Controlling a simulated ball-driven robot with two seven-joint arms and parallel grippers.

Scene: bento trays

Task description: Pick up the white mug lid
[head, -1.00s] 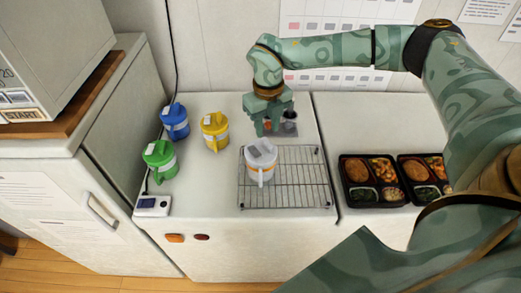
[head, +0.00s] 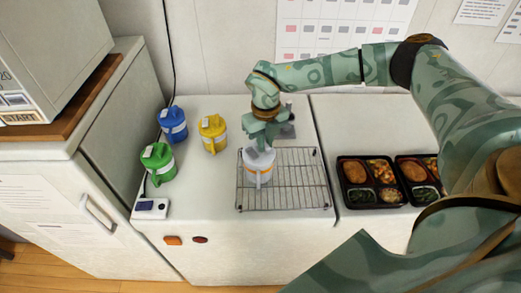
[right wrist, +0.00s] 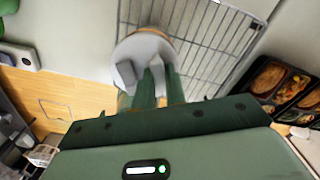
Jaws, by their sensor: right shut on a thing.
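The white mug (head: 257,180) with an orange band stands upright on the wire rack. Its white lid (head: 254,165) shows on top of it, partly hidden by my right gripper (head: 262,147). In the right wrist view the round white lid (right wrist: 136,48) with its raised grey tab lies at the fingertips. My right gripper's fingers (right wrist: 158,76) are shut on the lid there. The lid appears seated on the mug; I see no clear gap between them. My left gripper is not in view.
Blue (head: 173,125), yellow (head: 213,134) and green (head: 158,162) lidded mugs stand left of the wire rack (head: 300,190). A small scale-like device (head: 150,208) sits at the front left. Bento trays (head: 372,205) lie to the right. A dark object stands behind the gripper.

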